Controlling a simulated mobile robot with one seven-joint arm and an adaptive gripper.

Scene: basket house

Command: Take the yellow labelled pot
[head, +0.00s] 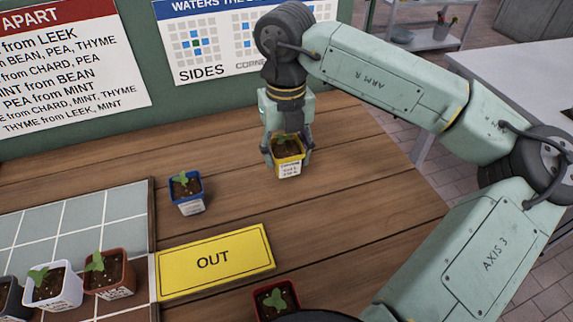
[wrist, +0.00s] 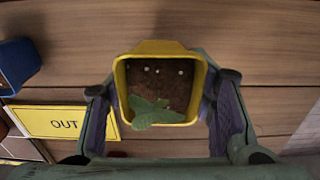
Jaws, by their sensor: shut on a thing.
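The yellow labelled pot (head: 289,160) is at the back middle of the wooden table in the head view, with dark soil, a small green seedling and a white label on its front. My gripper (head: 287,152) points down over it, with a finger on each side, shut on the pot. In the wrist view the yellow pot (wrist: 160,90) sits between both fingers of my gripper (wrist: 163,112), showing soil, pale specks and a green leaf. The pot looks upright. I cannot tell whether its base touches the table.
A blue pot (head: 188,192) stands to the left. A yellow OUT sign (head: 215,262) lies nearer, with a red pot (head: 275,300) below it. A tiled grid (head: 75,225) with several pots along its front is at left. Bare wood (head: 360,190) lies to the right.

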